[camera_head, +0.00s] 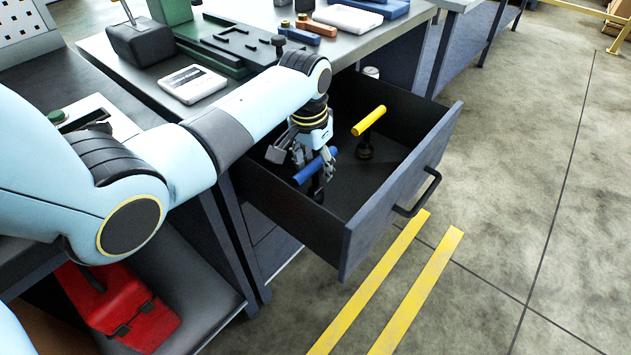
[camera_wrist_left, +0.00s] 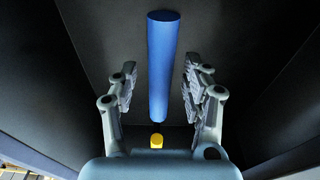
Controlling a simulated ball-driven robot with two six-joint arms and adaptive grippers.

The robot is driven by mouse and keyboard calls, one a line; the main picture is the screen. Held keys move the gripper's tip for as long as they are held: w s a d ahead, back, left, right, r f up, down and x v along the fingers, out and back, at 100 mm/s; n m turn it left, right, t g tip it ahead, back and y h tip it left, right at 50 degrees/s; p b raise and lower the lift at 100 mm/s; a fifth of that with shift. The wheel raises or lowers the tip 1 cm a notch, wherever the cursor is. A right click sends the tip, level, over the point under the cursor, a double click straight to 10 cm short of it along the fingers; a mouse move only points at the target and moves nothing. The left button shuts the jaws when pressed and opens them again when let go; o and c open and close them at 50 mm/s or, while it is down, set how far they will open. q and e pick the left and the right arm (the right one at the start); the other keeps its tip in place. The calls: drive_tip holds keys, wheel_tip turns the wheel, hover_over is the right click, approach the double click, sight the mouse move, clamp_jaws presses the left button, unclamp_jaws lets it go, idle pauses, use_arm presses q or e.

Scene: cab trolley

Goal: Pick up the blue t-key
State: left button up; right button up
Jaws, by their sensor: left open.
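The blue t-key (camera_head: 316,166) stands in the open drawer, its blue bar handle on top and a dark stem below. My left gripper (camera_head: 314,172) is over it from above, with its fingers on either side of the blue bar. In the left wrist view the blue bar (camera_wrist_left: 163,60) runs lengthwise between the open fingers of the left gripper (camera_wrist_left: 160,92), with gaps on both sides. A yellow t-key (camera_head: 369,121) stands farther back in the drawer, and its end shows in the wrist view (camera_wrist_left: 156,141). My right gripper is not in view.
The drawer (camera_head: 395,190) is pulled out, its walls close around the gripper and its front handle (camera_head: 420,195) facing right. The workbench top above holds a white device (camera_head: 192,84) and a green fixture (camera_head: 215,60). A red toolbox (camera_head: 120,305) sits on a low shelf. The floor at right is clear.

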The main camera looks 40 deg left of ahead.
use_arm(q)
drive_tip(key=shift+w+f, duration=0.1)
drive_tip(key=shift+f, duration=0.3)
drive_tip(key=shift+c, duration=0.3)
clamp_jaws()
